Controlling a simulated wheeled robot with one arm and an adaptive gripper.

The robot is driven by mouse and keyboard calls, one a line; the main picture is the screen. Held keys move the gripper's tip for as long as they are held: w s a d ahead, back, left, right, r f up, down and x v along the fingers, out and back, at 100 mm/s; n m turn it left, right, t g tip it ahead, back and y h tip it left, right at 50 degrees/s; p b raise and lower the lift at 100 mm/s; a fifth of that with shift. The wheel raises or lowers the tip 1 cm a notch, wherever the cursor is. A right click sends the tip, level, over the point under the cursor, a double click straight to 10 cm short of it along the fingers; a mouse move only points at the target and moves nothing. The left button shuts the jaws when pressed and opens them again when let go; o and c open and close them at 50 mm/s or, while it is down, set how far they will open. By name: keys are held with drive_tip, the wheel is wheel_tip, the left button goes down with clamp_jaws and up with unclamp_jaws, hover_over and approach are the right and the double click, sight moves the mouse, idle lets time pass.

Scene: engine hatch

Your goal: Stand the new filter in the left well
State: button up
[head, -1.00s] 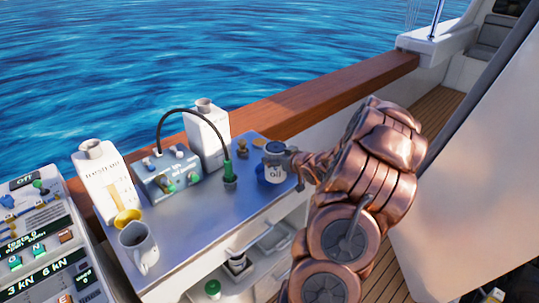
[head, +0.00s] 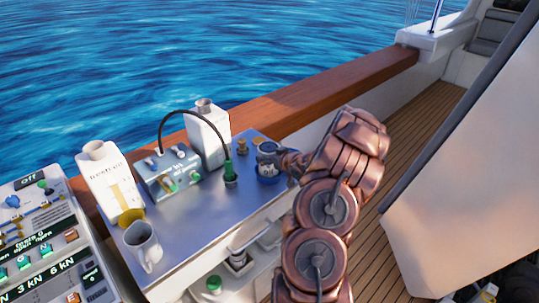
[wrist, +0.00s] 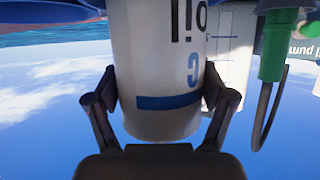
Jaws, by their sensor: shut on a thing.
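The filter is a white cylinder (wrist: 160,75) with dark lettering, "oil" partly readable, and a blue band. It fills the middle of the wrist view, which appears upside down. My gripper (wrist: 160,108) is shut on it, with one finger on each side. In the head view my gripper (head: 278,160) is at the right part of the metal counter and covers much of the filter; a blue part (head: 268,179) shows below it. I cannot tell whether the filter touches the counter. I cannot make out the left well.
A green fitting (head: 230,174) with a black hose stands just left of my gripper, joined to a pump box (head: 168,175). An open shelf lies below.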

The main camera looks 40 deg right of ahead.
drive_tip(key=shift+f, duration=0.15)
drive_tip(key=o, duration=1.4)
drive_tip(key=shift+c, duration=0.2)
drive_tip(key=shift+s, duration=0.1)
drive_tip(key=b+v, duration=0.3)
drive_tip(key=v, duration=0.9)
